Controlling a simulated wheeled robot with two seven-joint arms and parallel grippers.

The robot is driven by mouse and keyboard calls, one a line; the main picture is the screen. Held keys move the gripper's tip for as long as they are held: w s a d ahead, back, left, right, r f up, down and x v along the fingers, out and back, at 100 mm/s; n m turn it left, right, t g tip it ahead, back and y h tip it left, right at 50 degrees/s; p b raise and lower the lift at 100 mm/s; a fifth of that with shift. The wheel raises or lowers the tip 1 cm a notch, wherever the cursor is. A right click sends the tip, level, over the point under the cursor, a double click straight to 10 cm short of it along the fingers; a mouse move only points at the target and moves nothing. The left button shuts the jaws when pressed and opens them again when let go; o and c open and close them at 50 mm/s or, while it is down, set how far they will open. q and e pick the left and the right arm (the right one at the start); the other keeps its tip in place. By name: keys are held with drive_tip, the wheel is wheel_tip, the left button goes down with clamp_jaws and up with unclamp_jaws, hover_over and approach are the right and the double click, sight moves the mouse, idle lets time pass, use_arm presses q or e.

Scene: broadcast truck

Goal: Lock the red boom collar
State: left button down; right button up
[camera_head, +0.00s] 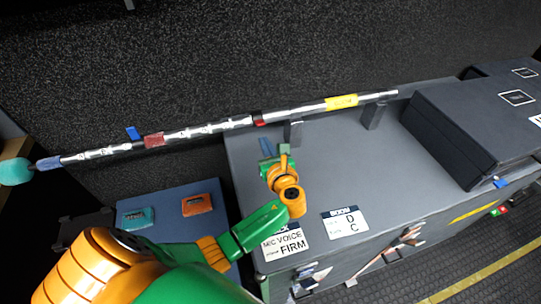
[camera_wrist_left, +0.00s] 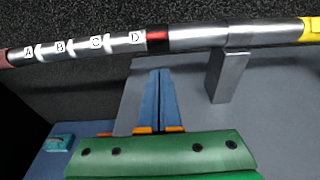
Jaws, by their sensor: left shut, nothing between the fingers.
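A long silver boom pole (camera_head: 205,130) runs across the scene, with the letters A to D marked along it in the left wrist view. A black collar with a red part (camera_head: 258,119) sits on it just right of D; it also shows in the left wrist view (camera_wrist_left: 158,40). A reddish sleeve (camera_head: 154,140) is farther left, near a blue tab (camera_head: 133,132). My left gripper (camera_head: 266,146) is just below the black-and-red collar, apart from it. Its blue fingers (camera_wrist_left: 158,95) are shut and empty, pointing toward the pole. My right gripper is not seen.
Posts (camera_head: 293,133) on the grey case (camera_head: 330,165) stand under the pole. Cards reading "BOOM D C" (camera_head: 345,223) and "MIC VOICE FIRM" (camera_head: 286,241) lie in front. A dark case (camera_head: 465,125) stands right. A teal foam tip (camera_head: 15,171) ends the pole.

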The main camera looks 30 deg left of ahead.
sight(260, 123)
use_arm(q)
drive_tip(key=shift+w+a+r+p, duration=0.2)
drive_tip(key=shift+r, duration=0.45)
drive_tip(key=shift+w+a+r+p, duration=0.15)
drive_tip(key=shift+a+r, duration=0.05)
drive_tip(key=shift+r, duration=0.45)
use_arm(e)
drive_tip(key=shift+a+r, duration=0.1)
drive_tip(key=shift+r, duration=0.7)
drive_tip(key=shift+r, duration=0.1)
